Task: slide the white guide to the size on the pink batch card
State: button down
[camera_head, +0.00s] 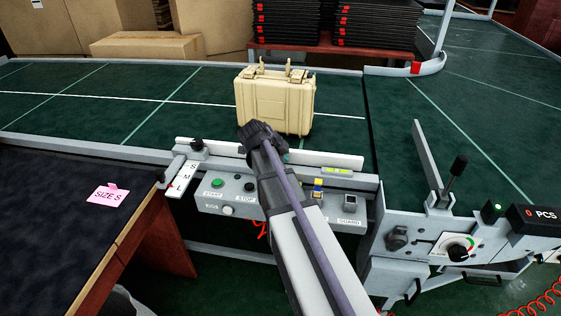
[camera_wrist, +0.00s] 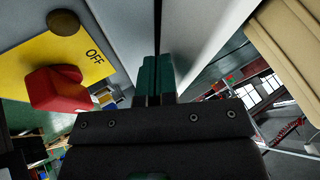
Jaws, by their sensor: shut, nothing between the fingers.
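The pink batch card (camera_head: 108,193) lies on the dark table at left and reads "SIZE S". The white guide (camera_head: 330,158) is a long bar along the belt's near edge, its middle hidden behind my arm. A size plate (camera_head: 183,178) marked S, M, L is at its left end, with a black knob (camera_head: 197,146) beside it. A small red mark shows near the L, but I cannot tell the exact setting. My gripper (camera_wrist: 153,78) has its green fingers shut and empty, close to a pale panel. In the head view my arm hides most of the fingers.
A beige case (camera_head: 274,100) stands on the green belt just behind the guide. A control panel with START (camera_head: 217,183) and STOP buttons is below my arm. In the wrist view a red switch (camera_wrist: 58,90) on a yellow OFF plate (camera_wrist: 75,55) is close at left.

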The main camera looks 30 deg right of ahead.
jog(key=w+d, duration=0.4)
jog(key=w, duration=0.1)
jog(key=w+d, duration=0.2)
jog(key=shift+w+d, duration=0.25)
jog(key=shift+w, duration=0.1)
jog(key=s+a, duration=0.2)
jog(key=s, duration=0.1)
jog(key=shift+s+a, duration=0.2)
jog(key=shift+a, duration=0.1)
jog(key=w+p+v, duration=0.1)
jog(key=p+v, duration=0.7)
jog(key=v, duration=0.2)
jog(key=shift+s, duration=0.4)
